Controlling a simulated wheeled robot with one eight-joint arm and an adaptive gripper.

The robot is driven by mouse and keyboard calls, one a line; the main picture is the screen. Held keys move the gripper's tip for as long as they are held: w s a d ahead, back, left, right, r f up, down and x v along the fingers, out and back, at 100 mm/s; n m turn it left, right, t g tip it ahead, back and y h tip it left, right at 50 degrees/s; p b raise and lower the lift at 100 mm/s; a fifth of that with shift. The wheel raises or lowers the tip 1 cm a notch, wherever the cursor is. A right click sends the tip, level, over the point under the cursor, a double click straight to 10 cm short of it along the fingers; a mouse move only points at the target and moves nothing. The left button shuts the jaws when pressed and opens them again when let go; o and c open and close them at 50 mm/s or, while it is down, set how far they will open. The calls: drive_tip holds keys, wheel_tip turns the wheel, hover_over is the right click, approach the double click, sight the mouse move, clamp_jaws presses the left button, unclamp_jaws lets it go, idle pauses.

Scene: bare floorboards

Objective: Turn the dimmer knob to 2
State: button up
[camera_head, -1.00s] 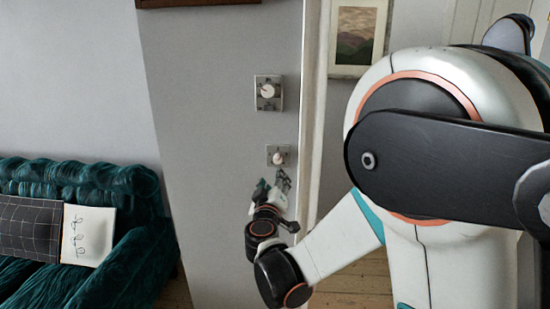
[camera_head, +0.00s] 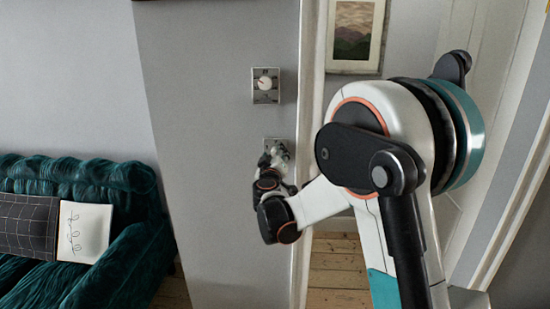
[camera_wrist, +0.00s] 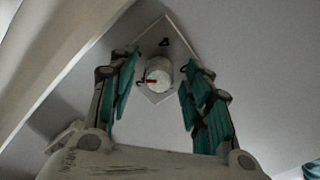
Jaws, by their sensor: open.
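The upper knob (camera_head: 264,83) is clear of my arm.
A door frame edge (camera_head: 311,120) runs just right of the plates. A framed picture (camera_head: 355,35) hangs beyond it. A green sofa (camera_head: 130,235) with a dark cushion (camera_head: 28,226) and a white cushion (camera_head: 84,232) stands at the left.

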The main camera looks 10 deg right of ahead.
drive_tip(key=shift+w, duration=0.1)
drive_tip(key=c, duration=1.1)
drive_tip(key=shift+o, duration=0.2)
drive_tip(key=shift+n, duration=0.3)
drive_tip(key=shift+d+n+b, duration=0.1)
drive_tip(key=shift+n+b, duration=0.3)
drive_tip(key=shift+n, duration=3.2)
drive_tip(key=o, duration=1.1)
drive_tip(key=shift+c, duration=0.2)
